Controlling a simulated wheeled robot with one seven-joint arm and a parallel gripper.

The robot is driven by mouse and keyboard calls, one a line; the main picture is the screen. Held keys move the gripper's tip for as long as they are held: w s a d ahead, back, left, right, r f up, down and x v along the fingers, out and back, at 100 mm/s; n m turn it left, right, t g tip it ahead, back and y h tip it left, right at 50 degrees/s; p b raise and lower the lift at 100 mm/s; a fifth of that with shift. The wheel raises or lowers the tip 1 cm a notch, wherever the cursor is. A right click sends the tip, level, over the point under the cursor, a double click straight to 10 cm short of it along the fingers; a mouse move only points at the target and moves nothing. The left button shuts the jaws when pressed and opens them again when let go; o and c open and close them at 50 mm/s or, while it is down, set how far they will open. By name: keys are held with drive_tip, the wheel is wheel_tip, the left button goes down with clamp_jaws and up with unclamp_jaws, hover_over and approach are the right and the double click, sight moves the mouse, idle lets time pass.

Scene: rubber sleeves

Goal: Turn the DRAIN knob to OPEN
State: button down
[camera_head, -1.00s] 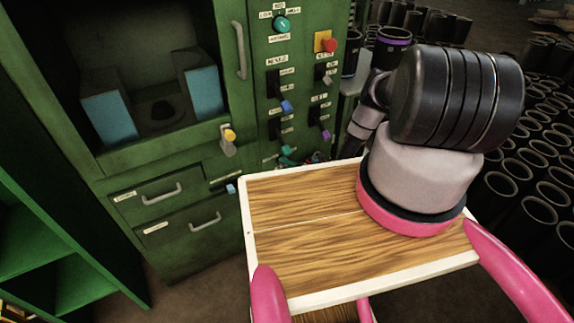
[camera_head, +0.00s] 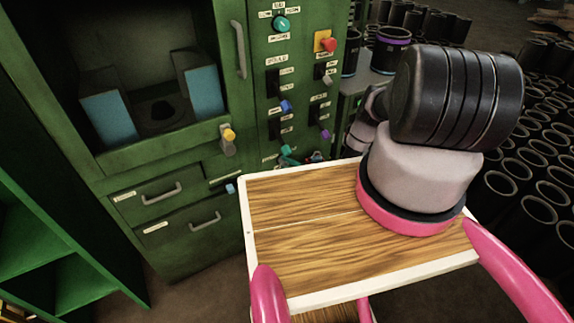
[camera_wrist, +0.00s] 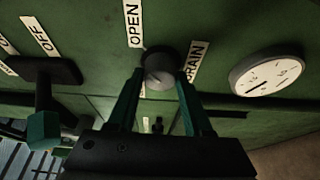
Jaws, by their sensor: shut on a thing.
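The DRAIN knob (camera_wrist: 160,70) is dark and round, on the green panel in the wrist view. An OPEN label (camera_wrist: 133,22) is beside it at the upper left, and a DRAIN label (camera_wrist: 195,60) is to its right. My gripper (camera_wrist: 158,80) has its two dark teal fingers on either side of the knob, shut on it. The fingers cover part of the knob's sides, and I cannot tell clearly where its pointer stands. In the head view my arm and the wooden tabletop hide the knob.
A round white gauge (camera_wrist: 267,72) is right of the knob. A lever with a teal end (camera_wrist: 43,128) sticks out at the left, near an OFF label (camera_wrist: 40,36). In the head view, the green cabinet (camera_head: 160,225) stands behind the wooden tabletop (camera_head: 300,250). Black tubes (camera_head: 530,180) fill the right.

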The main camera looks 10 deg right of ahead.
idle(0.3)
drive_tip(key=shift+c, duration=1.6)
unclamp_jaws()
drive_tip(key=v, duration=1.1)
drive_tip(key=shift+f, duration=0.1)
